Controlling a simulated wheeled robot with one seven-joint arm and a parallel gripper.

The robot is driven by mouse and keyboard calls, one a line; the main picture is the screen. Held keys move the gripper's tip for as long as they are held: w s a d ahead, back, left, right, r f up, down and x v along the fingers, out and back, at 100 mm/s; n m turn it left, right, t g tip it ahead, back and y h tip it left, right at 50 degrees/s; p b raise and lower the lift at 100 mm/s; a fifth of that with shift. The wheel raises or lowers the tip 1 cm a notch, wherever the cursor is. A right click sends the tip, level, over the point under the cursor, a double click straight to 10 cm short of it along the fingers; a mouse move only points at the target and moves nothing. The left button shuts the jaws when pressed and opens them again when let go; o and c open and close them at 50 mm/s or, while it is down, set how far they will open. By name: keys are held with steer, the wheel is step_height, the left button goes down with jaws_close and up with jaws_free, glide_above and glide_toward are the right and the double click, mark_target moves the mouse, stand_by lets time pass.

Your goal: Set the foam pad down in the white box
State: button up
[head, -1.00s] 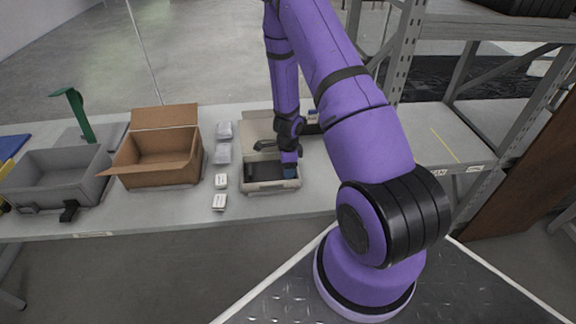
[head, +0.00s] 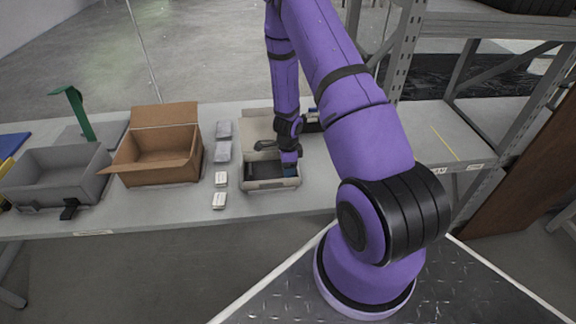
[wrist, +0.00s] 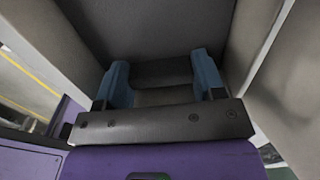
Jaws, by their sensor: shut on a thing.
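The white box (head: 270,185), off-white with its lid raised at the back, stands open on the table. The dark grey foam pad (head: 262,171) is inside its walls and sits low; whether it touches the floor of the box cannot be told. My gripper (head: 289,172) reaches down into the right part of the box. In the wrist view its two blue fingers (wrist: 163,85) are shut on the foam pad (wrist: 162,72), with pale box walls on both sides. The fingertips are partly hidden in the head view.
Left of the box lie small white packs (head: 219,200) and grey packs (head: 223,151). Further left stand an open cardboard box (head: 158,170) and a grey bin (head: 55,180). A dark item (head: 312,122) lies behind the box, and a metal shelf rack (head: 400,60) rises at right.

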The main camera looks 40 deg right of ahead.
steer(key=o, duration=1)
steer(key=shift+c, duration=0.2)
steer(key=c, duration=0.4)
steer(key=shift+o, duration=0.2)
steer(key=shift+r, duration=0.1)
steer(key=shift+r, duration=3.45)
